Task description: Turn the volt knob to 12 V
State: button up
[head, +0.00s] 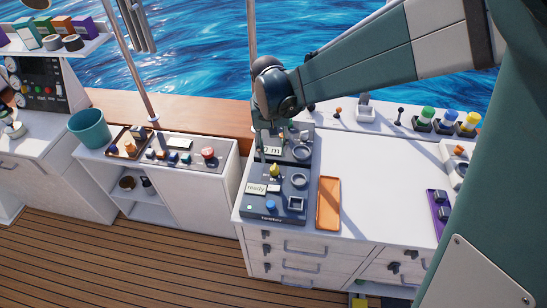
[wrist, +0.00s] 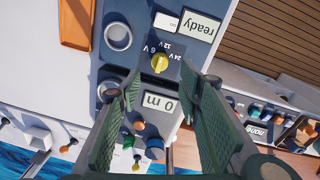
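The yellow volt knob (wrist: 159,62) sits on a dark panel, with 6 V, 12 V and 24 V printed around it. Which mark it points at is too small to tell surely. It also shows in the head view (head: 274,171), on the dark test unit (head: 262,213) with the "ready" display (head: 256,188). My gripper (wrist: 168,84) is open and empty, its two fingers apart. In the wrist view the knob lies just beyond the gap between the fingertips, not touched. In the head view my gripper (head: 271,146) points down over the rear unit, behind the knob.
A "0 m" display (wrist: 159,105) lies between the fingers in the wrist view. A round ring socket (wrist: 117,36) stands beside the knob. An orange tray (head: 328,204) lies right of the unit. The white worktop (head: 385,165) further right is mostly clear.

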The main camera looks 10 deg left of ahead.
jog(key=shift+a+r, duration=0.1)
jog(key=shift+r, duration=1.4)
jog(key=s+d+r+m+t+y+b, duration=0.15)
jog(key=s+d+r, duration=0.25)
jog(key=d, duration=0.6)
jog(key=s+d+r+t+b, duration=0.1)
jog(key=s+d+r+t, duration=0.3)
jog(key=d, duration=0.6)
jog(key=s+d+m+t+b, duration=0.1)
jog(key=s+d, duration=1)
jog(key=d, duration=0.2)
jog(key=shift+h, duration=0.45)
jog(key=shift+d+f+m+t, duration=0.1)
jog(key=shift+m+t, duration=0.15)
